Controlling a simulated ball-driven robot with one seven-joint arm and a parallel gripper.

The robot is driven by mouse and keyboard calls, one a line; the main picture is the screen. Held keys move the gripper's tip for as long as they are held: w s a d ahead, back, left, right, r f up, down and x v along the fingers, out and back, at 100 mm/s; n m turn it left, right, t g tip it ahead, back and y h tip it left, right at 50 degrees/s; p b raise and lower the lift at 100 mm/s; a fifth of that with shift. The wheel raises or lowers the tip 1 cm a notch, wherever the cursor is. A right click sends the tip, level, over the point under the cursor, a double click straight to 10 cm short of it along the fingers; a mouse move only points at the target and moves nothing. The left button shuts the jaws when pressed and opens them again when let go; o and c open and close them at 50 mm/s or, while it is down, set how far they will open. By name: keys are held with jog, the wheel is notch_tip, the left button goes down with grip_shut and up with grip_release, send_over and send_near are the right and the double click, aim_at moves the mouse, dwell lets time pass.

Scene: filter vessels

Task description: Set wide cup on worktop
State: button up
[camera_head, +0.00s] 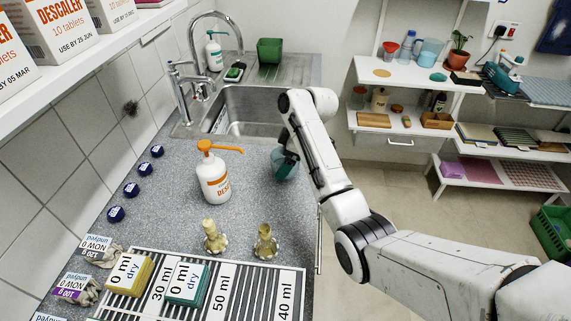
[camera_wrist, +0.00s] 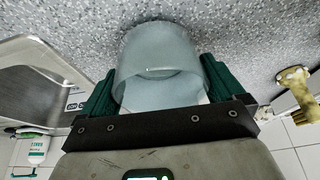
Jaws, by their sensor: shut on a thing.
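The wide cup (camera_wrist: 158,65) is a pale, translucent, bluish vessel. In the wrist view it sits between the two dark green fingers of my gripper (camera_wrist: 158,88), which is shut on it. In the head view my gripper (camera_head: 285,158) is over the right edge of the grey speckled worktop (camera_head: 250,170), just in front of the sink. The cup is mostly hidden there by the fingers and arm. The worktop lies close beyond the cup in the wrist view; I cannot tell whether they touch.
A white pump bottle with orange top (camera_head: 214,178) stands left of my gripper. Two brass fittings (camera_head: 265,242) stand nearer, behind a striped rack (camera_head: 225,290) with labelled sponges. The steel sink (camera_head: 245,108) is behind. Bare worktop lies between bottle and gripper.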

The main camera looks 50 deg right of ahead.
jog(key=shift+f, duration=1.05)
jog(key=shift+f, duration=0.2)
jog(key=o, duration=0.7)
jog(key=p+v, duration=0.1)
jog(key=v, duration=1.1)
jog(key=shift+r, duration=0.2)
